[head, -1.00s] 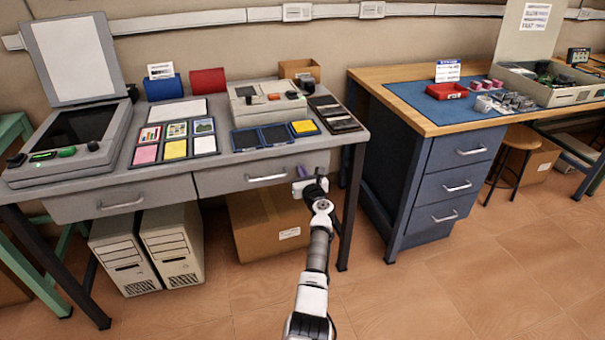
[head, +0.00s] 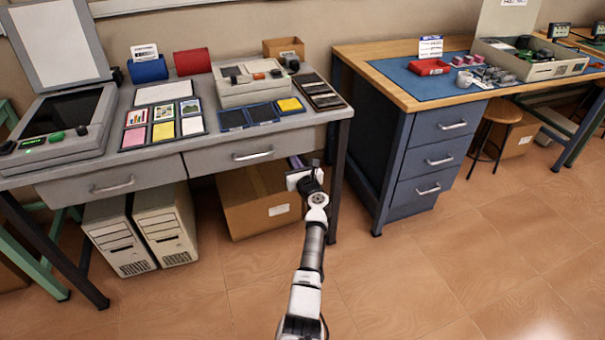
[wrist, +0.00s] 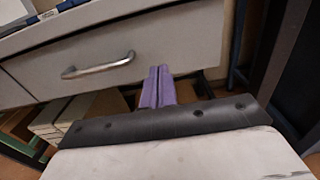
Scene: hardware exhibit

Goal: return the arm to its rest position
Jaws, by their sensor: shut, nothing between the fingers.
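My arm (head: 312,250) reaches forward from the bottom of the head view, low over the floor. My gripper (head: 296,162) is in front of the right end of the grey desk (head: 330,120), just below its drawer level. In the wrist view, the purple fingers of my gripper (wrist: 158,86) are together with nothing between them. They point toward the drawer front (wrist: 120,55) and its metal handle. I cannot tell from these views how close the fingertips are to the desk.
A cardboard box (head: 258,200) and two computer towers (head: 165,225) stand under the grey desk. A dark desk leg (head: 338,180) is right of my gripper. A blue drawer cabinet (head: 430,160) stands farther right. The floor (head: 430,270) at front right is clear.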

